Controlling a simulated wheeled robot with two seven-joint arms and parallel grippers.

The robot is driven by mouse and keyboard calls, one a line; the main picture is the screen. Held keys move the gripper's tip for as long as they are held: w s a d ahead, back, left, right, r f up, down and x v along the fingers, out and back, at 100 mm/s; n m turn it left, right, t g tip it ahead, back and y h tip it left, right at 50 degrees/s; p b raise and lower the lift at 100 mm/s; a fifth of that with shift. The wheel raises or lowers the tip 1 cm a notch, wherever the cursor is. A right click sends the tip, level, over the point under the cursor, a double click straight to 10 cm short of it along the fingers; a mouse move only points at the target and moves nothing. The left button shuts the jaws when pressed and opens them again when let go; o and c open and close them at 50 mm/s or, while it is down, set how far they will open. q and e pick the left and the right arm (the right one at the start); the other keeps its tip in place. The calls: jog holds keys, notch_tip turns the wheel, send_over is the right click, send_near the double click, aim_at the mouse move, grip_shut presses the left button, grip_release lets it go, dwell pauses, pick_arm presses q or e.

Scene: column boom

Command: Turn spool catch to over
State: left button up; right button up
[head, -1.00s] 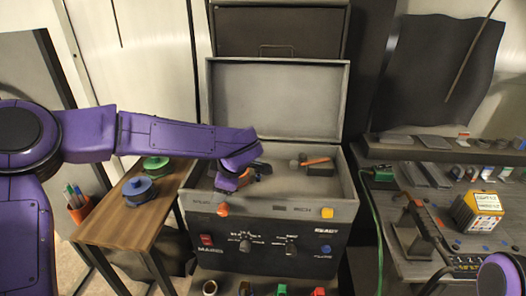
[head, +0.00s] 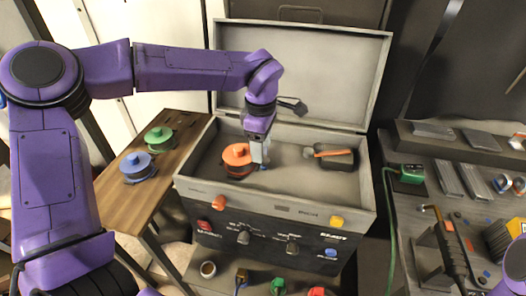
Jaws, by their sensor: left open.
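An orange spool (head: 236,155) lies in the left part of the open grey case (head: 205,142). My left gripper (head: 262,162) points down into the case, just right of the spool. It is open and holds nothing; I cannot tell whether it touches the spool. No part is clearly recognisable as the spool catch. An orange knob (head: 219,203) and a yellow knob (head: 338,221) sit on the case's front edge. My right gripper is not in view.
A hammer (head: 332,153) lies in the case's right part. Green (head: 159,138) and blue (head: 137,166) spools stand on a wooden table (head: 113,205) at left. The panel below has dark knobs (head: 244,236). A tool-covered bench (head: 410,245) is at right.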

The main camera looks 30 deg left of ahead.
aim_at(265, 152)
pick_arm(q)
jog(key=f, duration=0.1)
jog(key=w+f, duration=0.1)
jog(key=f, duration=0.2)
jog(key=shift+w+f, duration=0.25)
jog(key=shift+w, duration=0.05)
jog(key=shift+s+r, duration=0.15)
jog(key=shift+s, duration=0.25)
jog(key=shift+w, duration=0.15)
grip_shut()
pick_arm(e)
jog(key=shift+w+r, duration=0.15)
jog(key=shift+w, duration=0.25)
